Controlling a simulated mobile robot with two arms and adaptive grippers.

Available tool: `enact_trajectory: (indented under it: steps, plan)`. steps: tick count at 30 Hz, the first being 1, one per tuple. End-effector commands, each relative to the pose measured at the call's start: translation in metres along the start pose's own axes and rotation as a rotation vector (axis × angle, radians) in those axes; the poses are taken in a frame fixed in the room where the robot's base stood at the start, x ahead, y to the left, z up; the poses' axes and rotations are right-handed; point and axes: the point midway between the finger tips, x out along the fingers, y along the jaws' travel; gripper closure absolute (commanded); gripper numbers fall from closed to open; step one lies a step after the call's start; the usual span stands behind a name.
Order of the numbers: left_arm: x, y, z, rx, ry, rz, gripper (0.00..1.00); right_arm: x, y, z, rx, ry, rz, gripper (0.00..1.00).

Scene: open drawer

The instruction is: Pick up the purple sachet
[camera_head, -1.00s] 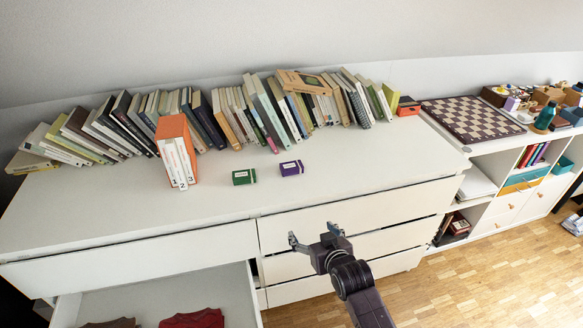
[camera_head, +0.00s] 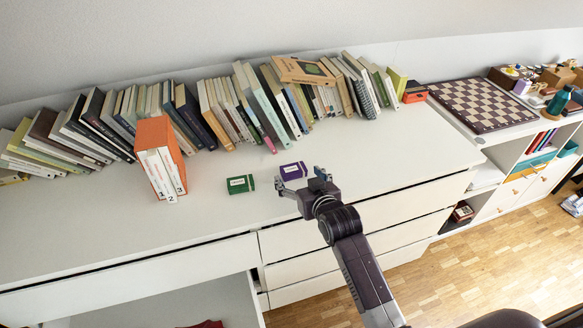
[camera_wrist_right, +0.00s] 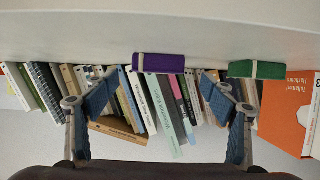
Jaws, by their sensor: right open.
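The purple sachet (camera_head: 293,171) is a small box-shaped packet with a white band, lying on the white dresser top (camera_head: 330,206). It also shows in the right wrist view (camera_wrist_right: 170,63), at the top middle, between and beyond the fingers. My right gripper (camera_head: 297,183) is open and empty, just in front of the sachet in the head view. Its fingers also show in the right wrist view (camera_wrist_right: 158,96), spread wide apart. I cannot tell whether a finger touches the sachet. My left gripper is not in view.
A similar green packet (camera_head: 240,184) lies just left of the purple sachet. An orange box file (camera_head: 155,136) with white volumes stands farther left. A row of leaning books (camera_head: 268,100) lines the wall behind. An open drawer (camera_head: 190,305) is at lower left.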

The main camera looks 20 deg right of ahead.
Motion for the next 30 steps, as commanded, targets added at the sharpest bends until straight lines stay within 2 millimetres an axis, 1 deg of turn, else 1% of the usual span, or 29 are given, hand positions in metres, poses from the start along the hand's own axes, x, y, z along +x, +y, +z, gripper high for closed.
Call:
enact_trajectory:
  steps: [1,3,6,8,11,15,19,25,30]
  plan:
    - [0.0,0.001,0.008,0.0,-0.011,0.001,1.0,0.004,0.0,-0.001,0.0,0.001,0.0,0.23]
    - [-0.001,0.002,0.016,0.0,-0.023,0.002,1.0,0.008,0.0,0.0,0.0,0.0,0.0,0.23]
    - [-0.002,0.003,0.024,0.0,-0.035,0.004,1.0,0.017,0.001,-0.001,0.0,-0.001,0.0,0.23]
    - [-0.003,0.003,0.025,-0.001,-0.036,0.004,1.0,0.025,0.002,-0.002,0.0,0.0,0.0,0.23]
    - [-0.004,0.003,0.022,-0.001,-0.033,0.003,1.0,0.038,0.003,-0.003,0.001,0.0,0.0,0.23]
    - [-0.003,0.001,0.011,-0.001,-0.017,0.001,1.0,0.053,0.003,-0.001,0.001,0.0,0.0,0.23]
    - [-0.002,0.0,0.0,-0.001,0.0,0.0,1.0,0.058,0.003,-0.002,0.001,0.001,0.0,0.23]
    - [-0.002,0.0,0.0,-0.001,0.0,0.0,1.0,0.058,0.003,-0.001,0.001,0.001,0.0,0.23]
    - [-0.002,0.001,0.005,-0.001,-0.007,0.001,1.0,0.058,0.003,-0.001,0.0,0.0,0.0,0.42]
